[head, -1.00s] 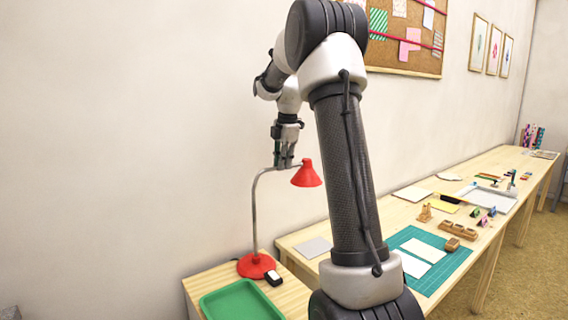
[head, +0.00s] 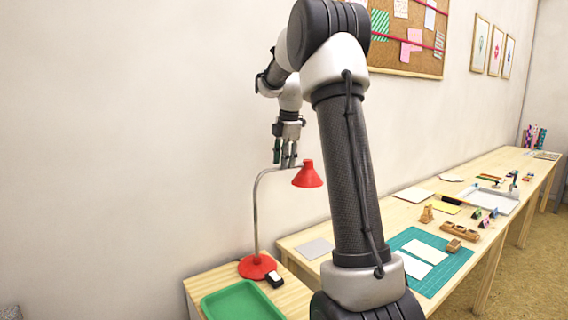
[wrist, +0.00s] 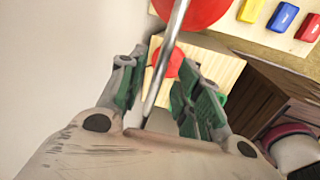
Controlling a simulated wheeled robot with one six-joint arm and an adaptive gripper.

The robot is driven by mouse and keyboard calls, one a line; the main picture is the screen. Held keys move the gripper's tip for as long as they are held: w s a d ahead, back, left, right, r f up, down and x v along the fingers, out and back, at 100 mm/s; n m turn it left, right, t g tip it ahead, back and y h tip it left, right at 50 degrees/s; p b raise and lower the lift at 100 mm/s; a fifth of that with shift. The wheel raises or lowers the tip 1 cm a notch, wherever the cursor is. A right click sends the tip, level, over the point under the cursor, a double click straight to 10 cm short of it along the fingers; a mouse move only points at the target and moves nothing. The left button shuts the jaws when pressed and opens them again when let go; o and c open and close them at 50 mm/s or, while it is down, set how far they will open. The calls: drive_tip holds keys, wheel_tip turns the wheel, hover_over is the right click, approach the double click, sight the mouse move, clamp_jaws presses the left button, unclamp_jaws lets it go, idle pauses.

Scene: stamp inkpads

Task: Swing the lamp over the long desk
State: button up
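The lamp has a red base (head: 257,268), a thin silver stem (head: 255,215) bent over at the top, and a red shade (head: 307,176). It stands on a small wooden table, with its shade pointing right. My gripper (head: 284,162) is at the top of the bent stem, just left of the shade. In the wrist view, the fingers (wrist: 161,62) are spread on either side of the silver stem (wrist: 164,58), with gaps visible. The shade (wrist: 195,8) shows at the top edge. The long desk (head: 385,208) stands to the right, partly hidden by my arm.
A green tray (head: 243,302) and a small black-and-white item (head: 274,278) are beside the base. The long desk carries a green cutting mat (head: 455,262), papers and wooden blocks. Yellow, blue and red pads (wrist: 284,17) show in the wrist view. The wall is close behind the lamp.

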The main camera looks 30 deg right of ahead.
wheel_tip(320, 180, up, 11)
drive_tip(key=s, duration=0.2)
drive_tip(key=shift+f, duration=0.15)
drive_tip(key=shift+s, duration=0.1)
